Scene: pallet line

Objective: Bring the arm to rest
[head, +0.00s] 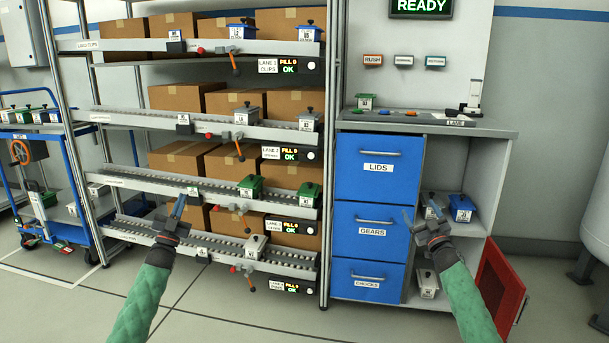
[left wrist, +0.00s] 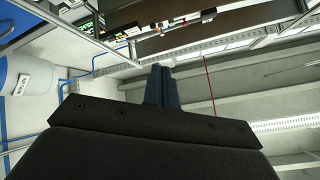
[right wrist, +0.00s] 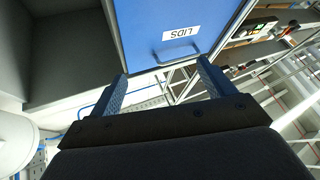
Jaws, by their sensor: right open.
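My left gripper (head: 179,207) is raised in front of the lower lanes of the rack, with nothing seen in it. In the left wrist view its two blue fingers (left wrist: 161,86) are together, so it is shut. My right gripper (head: 420,211) is in front of the right edge of the blue drawer cabinet, by the open shelf bay. In the right wrist view its fingers (right wrist: 163,88) are spread wide with nothing between them. Both green-sleeved forearms reach forward from the bottom of the head view.
The flow rack (head: 326,150) holds cartons and small bins on sloped lanes. The drawers marked LIDS (head: 350,185), GEARS (head: 345,240) and CHOCKS (head: 345,285) are shut. A red door (head: 503,287) stands open at lower right. A blue cart (head: 65,150) is at left. Floor between the arms is clear.

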